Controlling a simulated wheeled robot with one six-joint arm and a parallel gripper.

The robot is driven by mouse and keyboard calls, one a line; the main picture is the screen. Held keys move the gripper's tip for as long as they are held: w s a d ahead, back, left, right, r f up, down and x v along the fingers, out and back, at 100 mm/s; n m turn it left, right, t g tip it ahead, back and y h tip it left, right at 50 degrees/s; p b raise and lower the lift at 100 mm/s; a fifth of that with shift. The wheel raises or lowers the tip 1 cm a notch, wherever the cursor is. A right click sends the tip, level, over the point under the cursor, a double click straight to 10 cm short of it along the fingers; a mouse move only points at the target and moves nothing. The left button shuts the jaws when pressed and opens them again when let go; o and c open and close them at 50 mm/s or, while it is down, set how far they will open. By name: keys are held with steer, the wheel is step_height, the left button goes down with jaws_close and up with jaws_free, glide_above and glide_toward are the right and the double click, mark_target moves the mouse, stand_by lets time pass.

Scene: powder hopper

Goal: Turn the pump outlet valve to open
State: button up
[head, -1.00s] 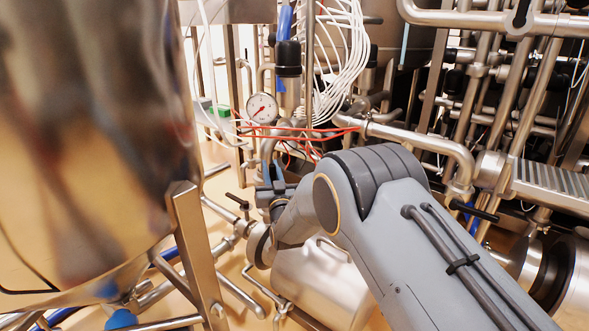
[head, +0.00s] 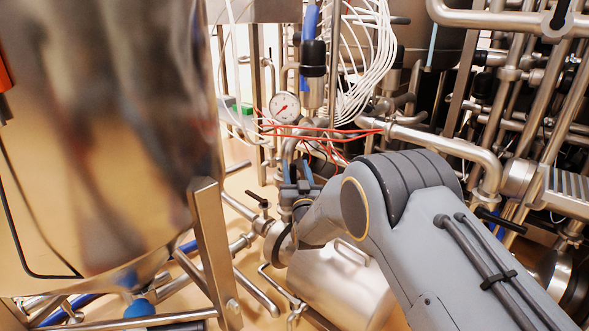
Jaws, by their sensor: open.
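A small valve with a black lever handle (head: 258,199) sits on the steel pipework left of my gripper. It is likely the pump outlet valve, as it is near the steel pump body (head: 340,283), but no label shows. My gripper (head: 300,172) points away from the camera, toward the pipes below the gauge, its blue-tipped fingers apart. Nothing shows between the fingers. The gripper appears to the right of and above the black handle in the picture, apart from it. My arm hides part of the pump and the pipes behind it.
A large shiny steel vessel (head: 105,140) with a metal leg (head: 212,250) fills the left. A pressure gauge (head: 285,107), red hoses (head: 330,131) and white tubes (head: 372,70) are behind the gripper. Dense pipes stand at right, with another black handle (head: 500,221).

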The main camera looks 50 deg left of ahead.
steer(key=shift+a+r, duration=0.1)
steer(key=shift+r, duration=0.1)
stand_by(0.4)
steer(key=shift+r, duration=0.1)
step_height(320, 180, up, 10)
steer(key=p, duration=0.2)
steer(key=shift+f, duration=0.2)
steer(key=shift+s, duration=0.1)
stand_by(0.4)
